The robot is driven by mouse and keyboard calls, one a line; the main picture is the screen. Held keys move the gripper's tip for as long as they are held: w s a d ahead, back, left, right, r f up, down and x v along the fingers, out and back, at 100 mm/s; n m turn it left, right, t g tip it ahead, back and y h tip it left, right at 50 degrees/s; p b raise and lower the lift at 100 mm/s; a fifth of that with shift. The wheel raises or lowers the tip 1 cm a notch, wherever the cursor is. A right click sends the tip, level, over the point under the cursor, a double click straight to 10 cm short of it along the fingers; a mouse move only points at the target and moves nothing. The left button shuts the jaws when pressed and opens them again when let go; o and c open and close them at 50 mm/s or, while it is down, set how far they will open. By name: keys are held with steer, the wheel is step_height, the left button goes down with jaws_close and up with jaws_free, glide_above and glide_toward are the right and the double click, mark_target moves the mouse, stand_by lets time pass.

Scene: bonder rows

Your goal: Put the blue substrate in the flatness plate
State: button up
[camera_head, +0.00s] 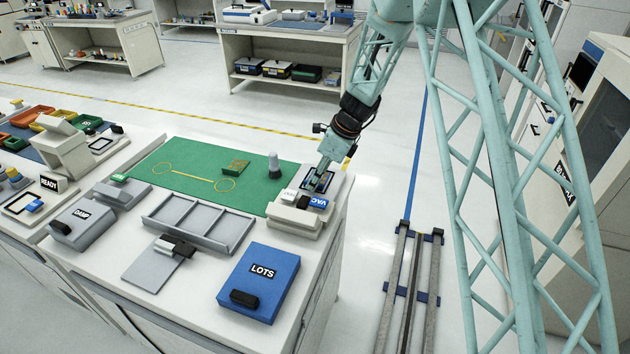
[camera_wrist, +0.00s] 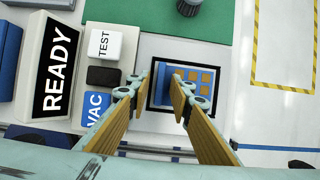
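The blue substrate (camera_wrist: 205,77), with several tan squares on its face, lies within the dark-rimmed square plate (camera_wrist: 192,109) in the wrist view. I take this plate for the flatness plate; it has no readable name. The right finger hides part of the substrate. In the head view my gripper (camera_head: 316,184) is down at the station at the bench's right end, and hides much of the plate.
Beside the plate are a VAC label (camera_wrist: 97,106), a TEST button (camera_wrist: 105,44) and a READY sign (camera_wrist: 55,68). A blue LOTS box (camera_head: 260,283) and a grey tray (camera_head: 198,222) stand nearer.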

steer(key=p+v, duration=0.2)
steer(key=v, duration=1)
stand_by(0.4)
steer(key=shift+s+r, duration=0.1)
steer(key=shift+r, duration=0.05)
stand_by(0.7)
